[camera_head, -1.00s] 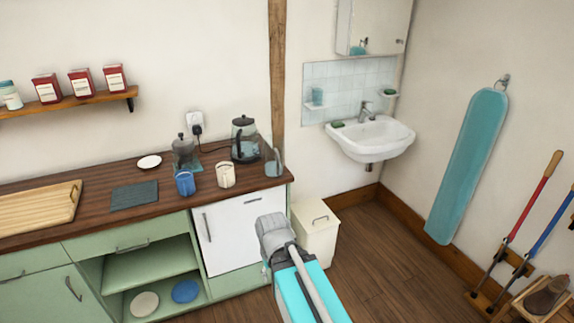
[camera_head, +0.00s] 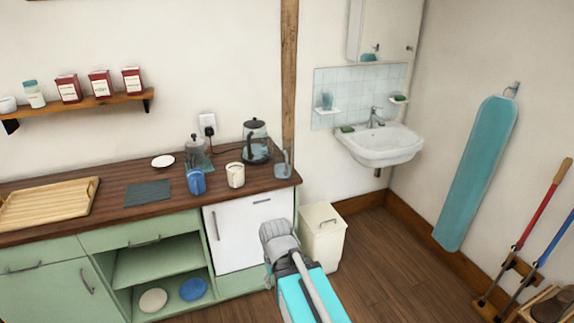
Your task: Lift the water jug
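A small translucent blue-grey jug (camera_head: 281,165), which looks like the water jug, stands upright at the right end of the dark wooden counter (camera_head: 115,182). A glass kettle (camera_head: 256,143) with a black lid and handle stands just left of it, near the wall. My arm reaches up from the bottom edge, and its grey end (camera_head: 279,240) is in front of the counter, below and apart from the jug. I cannot make out the fingers there or whether they are open. Nothing is seen held.
A cream mug (camera_head: 235,175), a blue mug (camera_head: 196,182) and a glass press pot (camera_head: 196,152) stand left of the jug. A wooden tray (camera_head: 50,204) lies farther left. A cream bin (camera_head: 322,236) stands beside the cabinet. Floor on the right is clear before the sink (camera_head: 382,145).

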